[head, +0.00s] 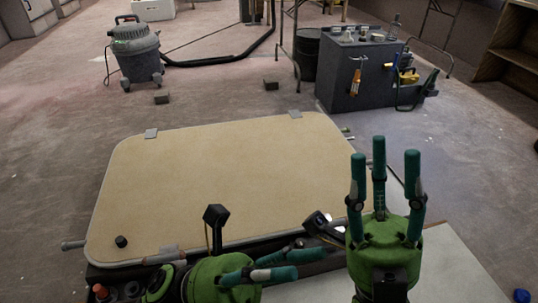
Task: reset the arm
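My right gripper (384,170) stands upright at the lower right in the head view. Its green palm carries teal fingers that point up, straight and spread apart, with nothing between them. My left gripper (300,263) is low at the bottom centre, turned so its teal fingers point right. Those fingers look extended and apart, and I see nothing held in them. Its wrist is partly cut off by the bottom edge. Both grippers are in front of the near edge of a tan panel (225,180).
A pale surface (455,270) lies at the lower right. Farther off are a grey cabinet (358,75) with bottles and tools, and a shop vacuum (136,50) with a hose.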

